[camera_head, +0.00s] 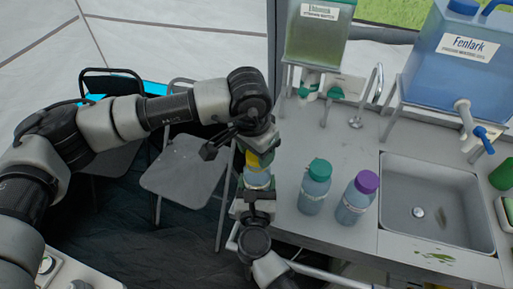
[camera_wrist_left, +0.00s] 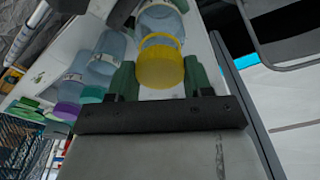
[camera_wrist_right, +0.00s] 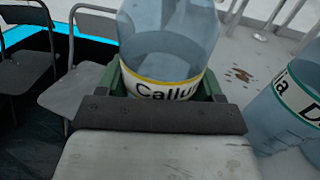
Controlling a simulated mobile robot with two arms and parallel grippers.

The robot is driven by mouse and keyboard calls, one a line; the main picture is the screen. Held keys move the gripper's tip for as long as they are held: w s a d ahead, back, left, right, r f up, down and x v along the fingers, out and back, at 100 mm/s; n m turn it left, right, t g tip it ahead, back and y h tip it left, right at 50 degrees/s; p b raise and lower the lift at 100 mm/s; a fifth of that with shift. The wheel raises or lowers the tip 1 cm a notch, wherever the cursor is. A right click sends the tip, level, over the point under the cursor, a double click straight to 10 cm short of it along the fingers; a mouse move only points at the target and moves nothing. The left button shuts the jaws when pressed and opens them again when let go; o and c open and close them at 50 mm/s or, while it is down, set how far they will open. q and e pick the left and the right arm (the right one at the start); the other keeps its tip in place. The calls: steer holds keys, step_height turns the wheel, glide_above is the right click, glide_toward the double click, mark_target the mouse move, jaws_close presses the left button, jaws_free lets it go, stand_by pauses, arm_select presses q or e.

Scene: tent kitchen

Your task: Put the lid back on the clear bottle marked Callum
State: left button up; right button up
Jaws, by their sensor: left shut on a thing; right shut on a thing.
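The clear bottle marked Callum (camera_wrist_right: 165,65), with a yellow-edged label, is upright in my right gripper (camera_wrist_right: 165,95), which is shut around its lower body. In the head view the bottle (camera_head: 257,178) is held at the counter's left edge, above my right gripper (camera_head: 255,205). My left gripper (camera_wrist_left: 160,80) is shut on the yellow lid (camera_wrist_left: 160,68). The lid is in line with the bottle's neck, at or just over its mouth; I cannot tell whether it is seated. In the head view my left gripper (camera_head: 256,148) partly hides the yellow lid (camera_head: 252,158).
A bottle with a teal lid (camera_head: 314,187) and one with a purple lid (camera_head: 357,197) stand right of the held bottle. A sink (camera_head: 435,200) lies further right. Water dispensers (camera_head: 318,30) and (camera_head: 455,60) stand behind. Folding chairs (camera_head: 188,172) are at left.

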arm_select(q)
steer(key=shift+f, duration=0.55)
arm_select(e)
steer(key=c, duration=0.4)
arm_select(q)
steer(key=m, duration=0.3)
arm_select(e)
steer(key=shift+c, duration=0.2)
arm_select(q)
steer(key=o, duration=0.9)
steer(key=shift+o, duration=0.2)
steer(key=shift+r, duration=2.25)
steer(key=shift+c, duration=0.3)
